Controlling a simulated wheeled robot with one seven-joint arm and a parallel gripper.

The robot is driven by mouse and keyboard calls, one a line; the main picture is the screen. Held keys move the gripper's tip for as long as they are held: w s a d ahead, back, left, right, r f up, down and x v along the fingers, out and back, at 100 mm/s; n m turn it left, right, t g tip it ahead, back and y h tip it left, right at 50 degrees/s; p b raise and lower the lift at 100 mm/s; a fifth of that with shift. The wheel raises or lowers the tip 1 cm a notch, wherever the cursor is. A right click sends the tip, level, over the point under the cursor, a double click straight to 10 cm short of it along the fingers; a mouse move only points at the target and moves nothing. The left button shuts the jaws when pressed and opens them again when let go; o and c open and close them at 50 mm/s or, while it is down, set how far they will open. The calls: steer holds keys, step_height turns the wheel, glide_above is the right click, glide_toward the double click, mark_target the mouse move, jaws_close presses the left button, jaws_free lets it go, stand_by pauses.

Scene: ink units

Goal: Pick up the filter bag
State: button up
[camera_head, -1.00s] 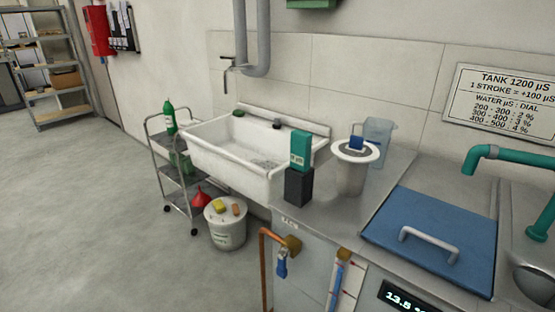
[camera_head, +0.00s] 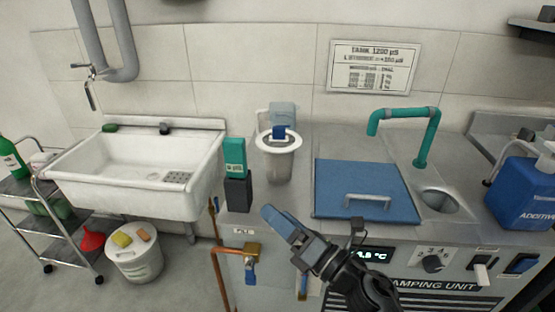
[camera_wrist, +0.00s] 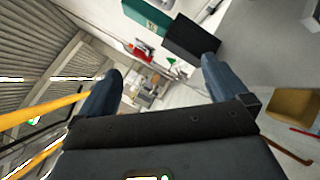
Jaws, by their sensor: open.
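The filter bag (camera_head: 277,160) looks like a grey mesh cylinder with a white ring rim and a blue tab on top. It stands upright on the steel counter in the head view, in front of a clear jug (camera_head: 283,114). My gripper (camera_head: 275,222) is in front of the counter edge, below and nearer than the bag, and apart from it. In the wrist view its two blue-grey fingers (camera_wrist: 160,82) are spread wide with nothing between them. I cannot make out the filter bag in the wrist view.
A teal meter (camera_head: 235,155) stands in a dark holder (camera_head: 238,192) just left of the bag; the holder shows in the wrist view (camera_wrist: 190,38). A blue lid (camera_head: 350,186) lies right. The sink (camera_head: 95,185) is left. A copper pipe and valve (camera_head: 250,262) project below the counter.

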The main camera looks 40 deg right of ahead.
mark_target(290, 155)
steer(key=w+d+n, duration=0.1)
steer(key=d, duration=0.1)
steer(key=w+d+r+n, duration=0.1)
steer(key=w+d+n, duration=0.1)
steer(key=d, duration=0.1)
steer(key=w+d+n+g, duration=0.1)
steer(key=w+d+n, duration=0.1)
steer(key=shift+d+r+p, duration=0.3)
steer(key=shift+d+p, duration=0.05)
steer(key=shift+d, duration=0.05)
steer(key=w+d+n, duration=0.1)
steer(key=d, duration=0.1)
steer(key=d+n+g, duration=0.1)
steer(key=d+n, duration=0.1)
steer(key=d, duration=0.1)
steer(key=w+d+n+h, duration=0.1)
steer(key=d, duration=0.2)
steer(key=shift+w+r, duration=0.35)
steer(key=shift+r, duration=0.05)
steer(key=shift+w+d+n+p, duration=0.2)
steer(key=shift+w+n+p, duration=0.05)
steer(key=shift+n+p, duration=0.05)
steer(key=shift+w, duration=0.9)
steer(key=shift+w+a+p, duration=0.1)
steer(key=shift+w+p, duration=0.4)
steer(key=shift+w, duration=2.25)
steer(key=shift+c, duration=0.2)
steer(key=c, duration=0.7)
